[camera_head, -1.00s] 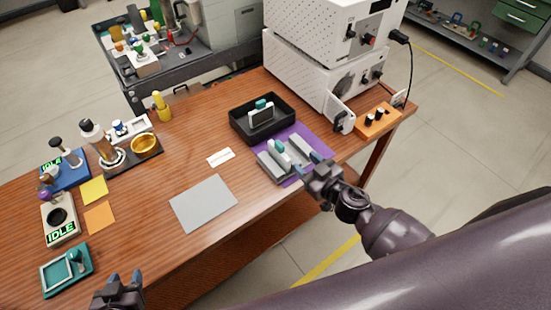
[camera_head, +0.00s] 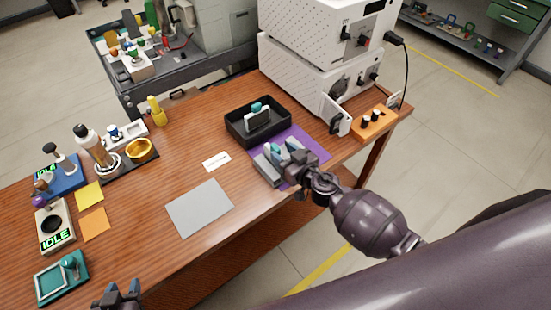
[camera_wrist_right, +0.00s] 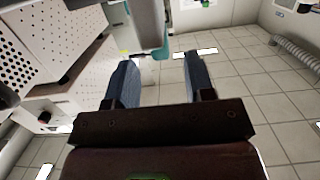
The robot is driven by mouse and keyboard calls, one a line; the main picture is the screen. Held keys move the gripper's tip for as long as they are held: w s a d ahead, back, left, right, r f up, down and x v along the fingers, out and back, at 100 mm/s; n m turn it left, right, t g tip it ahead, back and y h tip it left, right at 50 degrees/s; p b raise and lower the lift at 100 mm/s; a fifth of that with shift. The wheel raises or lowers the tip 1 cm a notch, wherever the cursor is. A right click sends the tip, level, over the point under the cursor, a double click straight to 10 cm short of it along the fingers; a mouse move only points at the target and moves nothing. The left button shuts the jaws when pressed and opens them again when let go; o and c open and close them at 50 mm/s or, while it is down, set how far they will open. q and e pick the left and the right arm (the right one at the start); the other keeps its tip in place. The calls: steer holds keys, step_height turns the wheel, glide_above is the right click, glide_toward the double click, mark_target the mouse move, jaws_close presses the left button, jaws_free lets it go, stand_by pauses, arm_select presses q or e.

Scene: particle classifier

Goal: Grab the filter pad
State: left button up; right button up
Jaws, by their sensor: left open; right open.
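I cannot tell for sure which thing is the filter pad. A teal-topped upright piece stands in a grey block (camera_head: 263,170) on a purple mat (camera_head: 315,150); my gripper partly hides it. In the right wrist view a pale upright piece with teal edges (camera_wrist_right: 147,25) stands beyond and partly between the fingertips. My right gripper (camera_head: 284,150) is open over the grey block; it also shows in the right wrist view (camera_wrist_right: 160,75). Another pale plate with a teal top (camera_head: 257,117) stands in a black tray (camera_head: 240,133). My left gripper (camera_head: 120,292) is open at the table's front edge.
White perforated machines (camera_head: 305,70) stand behind the mat, with an orange knob block (camera_head: 374,122) to their right. A flat grey sheet (camera_head: 199,208) lies mid-table. The wood between is mostly clear.

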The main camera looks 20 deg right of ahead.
mark_target(279, 151)
steer(key=shift+x, duration=1.6)
steer(key=shift+a+f, duration=0.1)
jaws_close()
